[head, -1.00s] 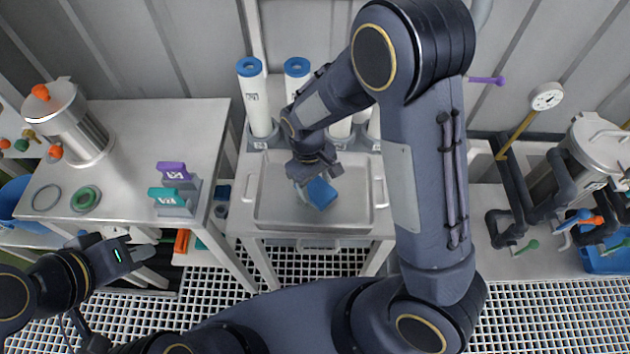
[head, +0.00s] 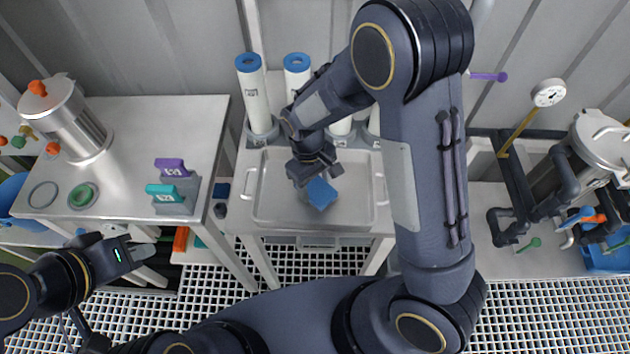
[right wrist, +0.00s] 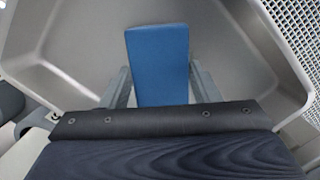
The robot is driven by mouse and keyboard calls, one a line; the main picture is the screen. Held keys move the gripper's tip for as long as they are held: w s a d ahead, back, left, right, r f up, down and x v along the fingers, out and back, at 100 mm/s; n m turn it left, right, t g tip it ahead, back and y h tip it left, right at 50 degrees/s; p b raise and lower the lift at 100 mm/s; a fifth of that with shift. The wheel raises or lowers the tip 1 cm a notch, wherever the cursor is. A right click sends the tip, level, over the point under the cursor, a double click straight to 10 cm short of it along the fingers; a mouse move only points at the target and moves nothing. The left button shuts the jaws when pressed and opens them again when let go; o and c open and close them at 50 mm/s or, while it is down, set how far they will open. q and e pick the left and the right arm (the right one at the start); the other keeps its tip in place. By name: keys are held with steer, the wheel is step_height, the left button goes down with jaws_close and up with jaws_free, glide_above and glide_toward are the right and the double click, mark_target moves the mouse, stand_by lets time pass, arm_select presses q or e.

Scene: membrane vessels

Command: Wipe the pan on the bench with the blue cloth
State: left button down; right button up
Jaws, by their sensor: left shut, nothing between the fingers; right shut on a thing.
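The pan (head: 275,212) is a shallow grey metal tray with side handles, lying on the middle bench. The blue cloth (head: 321,193) is a folded pad inside the pan's outline, right of its middle. My right gripper (head: 317,180) is above the pan, shut on the cloth. In the right wrist view the cloth (right wrist: 158,62) sticks out between the two fingers, over the pan's grey floor (right wrist: 80,45). Whether the cloth presses on the floor is hard to tell. My left gripper (head: 147,252) is shut and empty, low at the left, in front of the left bench.
White cylinders with blue caps (head: 252,92) stand in a rack behind the pan. The left bench (head: 130,125) holds a steel vessel (head: 75,125), rings, and a block with purple and teal tags (head: 175,190). Pipes and another vessel (head: 590,150) stand at the right.

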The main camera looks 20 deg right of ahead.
steer(key=shift+f, duration=0.4)
steer(key=shift+w+a+r, duration=0.1)
steer(key=shift+w+a, duration=0.15)
steer(key=shift+a, duration=0.55)
steer(key=shift+w+a+r, duration=0.1)
steer(key=shift+w+a, duration=0.15)
steer(key=shift+a, duration=0.55)
steer(key=shift+a+f, duration=0.1)
steer(key=shift+a, duration=0.05)
steer(key=shift+f+b, duration=0.2)
steer(key=shift+b, duration=0.15)
steer(key=shift+s+d+f, duration=0.1)
steer(key=shift+s+d, duration=0.15)
steer(key=shift+d, duration=0.35)
steer(key=shift+s+d+f, duration=0.1)
steer(key=shift+s+d, duration=0.1)
steer(key=shift+d, duration=0.45)
steer(key=shift+s+d, duration=0.25)
steer(key=shift+d, duration=0.35)
steer(key=shift+c, duration=0.4)
steer(key=shift+r, duration=0.1)
